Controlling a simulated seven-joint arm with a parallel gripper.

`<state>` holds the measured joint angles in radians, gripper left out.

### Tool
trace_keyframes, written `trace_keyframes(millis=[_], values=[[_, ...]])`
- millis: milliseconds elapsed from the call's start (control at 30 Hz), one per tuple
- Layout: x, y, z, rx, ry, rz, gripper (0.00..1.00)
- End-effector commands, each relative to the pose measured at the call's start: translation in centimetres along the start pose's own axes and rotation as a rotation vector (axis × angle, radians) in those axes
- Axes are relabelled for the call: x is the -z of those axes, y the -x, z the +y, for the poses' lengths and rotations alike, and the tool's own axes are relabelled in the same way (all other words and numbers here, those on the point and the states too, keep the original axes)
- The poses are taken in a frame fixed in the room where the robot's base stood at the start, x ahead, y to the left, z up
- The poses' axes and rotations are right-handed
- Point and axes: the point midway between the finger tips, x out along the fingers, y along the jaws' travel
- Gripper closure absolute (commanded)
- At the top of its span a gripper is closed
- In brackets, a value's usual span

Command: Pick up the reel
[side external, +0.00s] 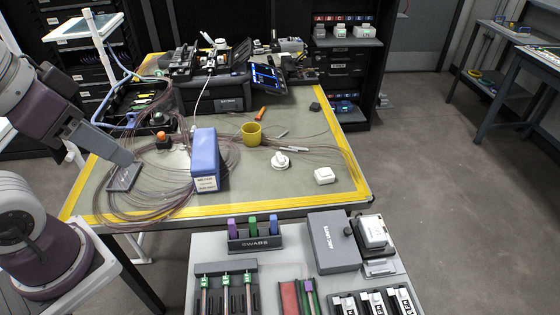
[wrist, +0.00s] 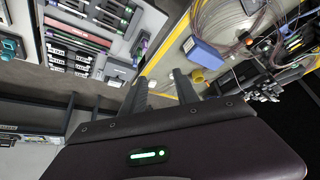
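No thing is clearly marked as the reel. A large loose coil of thin brownish fibre (side external: 150,207) lies on the left of the yellow-edged mat, around and behind a blue box. The coil also shows at the top right of the wrist view (wrist: 243,36). A yellow ring- or cup-shaped thing (side external: 251,134) stands upright right of the blue box; it also shows small in the wrist view (wrist: 197,76). My gripper (wrist: 160,78) is open, with nothing between its fingers. In the side view its grey end (side external: 126,158) is above the coil's left part, apart from the yellow thing.
The blue box (side external: 205,158) stands between my gripper and the yellow thing. A white knob-like part (side external: 281,160) and small white box (side external: 324,175) lie to the right. Splicing equipment (side external: 210,75) fills the back. A tool cart (side external: 285,240) stands in front. The mat's right front is fairly clear.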

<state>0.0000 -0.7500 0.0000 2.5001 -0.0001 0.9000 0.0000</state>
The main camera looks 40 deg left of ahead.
Motion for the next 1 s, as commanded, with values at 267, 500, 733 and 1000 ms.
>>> trace_keyframes(millis=[267,500,733,1000], values=[[0.0,0.0,0.0,0.0,0.0,0.0,0.32],[0.6,0.0,0.2,-0.008,-0.001,0.007,0.32],[19.1,-3.1,7.3,-0.205,0.05,0.262,0.32],[38.7,-18.5,10.6,-0.163,0.398,0.592,0.32]])
